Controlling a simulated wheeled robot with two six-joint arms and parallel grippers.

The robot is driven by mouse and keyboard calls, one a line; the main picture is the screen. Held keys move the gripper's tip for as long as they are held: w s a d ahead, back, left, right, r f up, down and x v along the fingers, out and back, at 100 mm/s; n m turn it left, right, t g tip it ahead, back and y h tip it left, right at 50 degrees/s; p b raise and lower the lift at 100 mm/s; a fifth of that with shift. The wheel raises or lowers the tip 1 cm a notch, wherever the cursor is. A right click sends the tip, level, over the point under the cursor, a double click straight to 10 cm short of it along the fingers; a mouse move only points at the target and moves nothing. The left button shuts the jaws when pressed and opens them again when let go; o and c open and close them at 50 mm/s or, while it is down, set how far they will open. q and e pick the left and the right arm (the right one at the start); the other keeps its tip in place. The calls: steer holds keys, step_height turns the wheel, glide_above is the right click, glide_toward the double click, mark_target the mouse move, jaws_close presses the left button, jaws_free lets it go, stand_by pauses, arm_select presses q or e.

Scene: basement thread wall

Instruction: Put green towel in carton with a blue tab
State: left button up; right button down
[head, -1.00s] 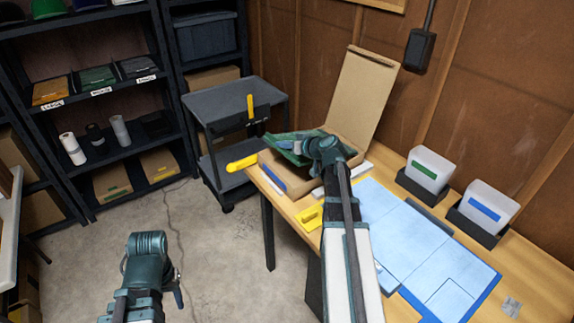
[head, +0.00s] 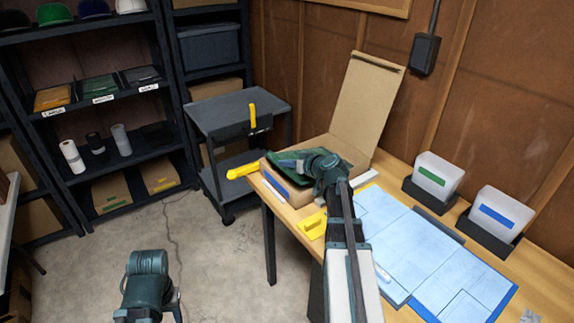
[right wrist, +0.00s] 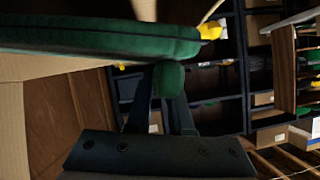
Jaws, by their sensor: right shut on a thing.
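The open carton (head: 357,110) stands on the wooden table with its tall lid raised at the back. A blue tab (head: 276,184) shows on its front left side. The dark green folded towel (head: 284,158) is over the carton's opening, partly hidden by my wrist; I cannot tell if it touches the bottom. My right gripper (head: 301,165) is shut on the towel. In the right wrist view the towel (right wrist: 100,38) spans the top, against the green fingertip. My left arm is low in the head view; its jaws (head: 176,304) do not show clearly.
A grey cart (head: 238,108) stands behind the table. Yellow tools (head: 312,224) and blue-white sheets (head: 400,240) lie on the table. Two bins (head: 437,175) with green and blue labels stand at the right.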

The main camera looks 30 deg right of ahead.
steer(key=c, duration=0.8)
jaws_free()
steer(key=shift+s+r+p, duration=0.25)
steer(key=shift+s+p, duration=0.05)
steer(key=shift+s, duration=0.1)
steer(key=p+v, duration=0.4)
steer(key=v, duration=0.7)
steer(key=shift+d, duration=0.1)
